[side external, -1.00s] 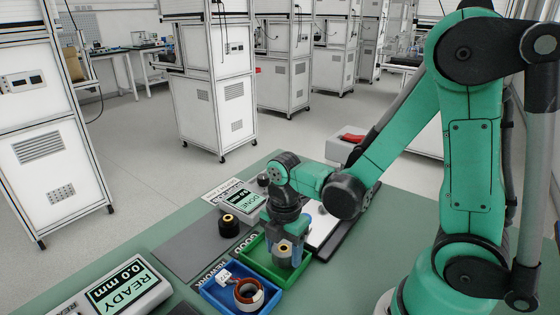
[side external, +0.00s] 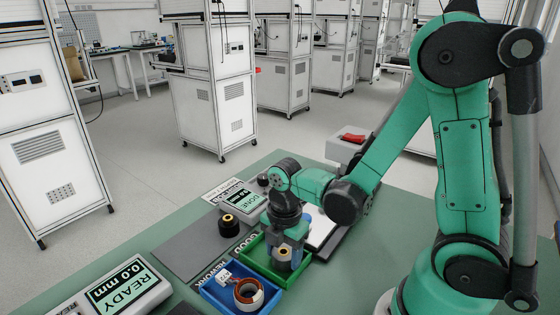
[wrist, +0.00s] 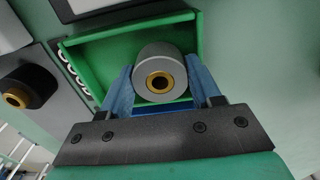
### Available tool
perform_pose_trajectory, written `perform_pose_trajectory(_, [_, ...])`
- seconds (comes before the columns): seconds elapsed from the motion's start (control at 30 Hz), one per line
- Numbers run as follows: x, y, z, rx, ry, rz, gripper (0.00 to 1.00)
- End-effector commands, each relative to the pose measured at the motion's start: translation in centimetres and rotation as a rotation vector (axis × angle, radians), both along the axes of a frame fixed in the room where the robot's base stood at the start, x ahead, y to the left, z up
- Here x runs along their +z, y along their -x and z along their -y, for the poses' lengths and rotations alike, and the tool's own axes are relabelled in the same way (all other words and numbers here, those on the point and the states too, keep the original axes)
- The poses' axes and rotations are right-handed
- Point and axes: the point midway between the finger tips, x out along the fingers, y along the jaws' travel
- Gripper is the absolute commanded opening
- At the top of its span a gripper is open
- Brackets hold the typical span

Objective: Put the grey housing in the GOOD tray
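The grey housing (side external: 284,254) is a short grey cylinder with a brass ring in its middle. It also shows in the wrist view (wrist: 152,66). My gripper (wrist: 160,82) has its blue fingers against both sides of the housing. In the side view my gripper (side external: 287,252) points down over the green GOOD tray (side external: 262,269), with the housing inside the tray's outline and low. Whether the housing touches the tray floor is hard to tell. The wrist view shows the tray's green floor and walls (wrist: 95,63) behind the housing.
A black part with a brass centre (side external: 229,226) stands on a grey mat (side external: 185,254). A DONE display (side external: 241,199) and a READY display (side external: 122,289) sit nearby.

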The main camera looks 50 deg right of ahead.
Motion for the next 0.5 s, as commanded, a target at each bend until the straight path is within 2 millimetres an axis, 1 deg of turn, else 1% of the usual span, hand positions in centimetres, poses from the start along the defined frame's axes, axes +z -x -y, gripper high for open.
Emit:
perform_pose_trajectory(0.03, [0.0, 0.4, 0.0, 0.000, 0.000, -0.013, 0.88])
perform_pose_trajectory(0.07, [0.0, 0.4, 0.0, 0.000, 0.000, -0.013, 0.94])
perform_pose_trajectory(0.23, [0.4, 0.4, 0.0, 0.000, 0.000, -0.013, 0.94])
perform_pose_trajectory(0.37, [1.4, 0.3, 0.0, 0.000, 0.000, -0.011, 0.94])
perform_pose_trajectory(0.5, [3.0, 0.3, 0.0, 0.000, 0.000, -0.007, 0.94])
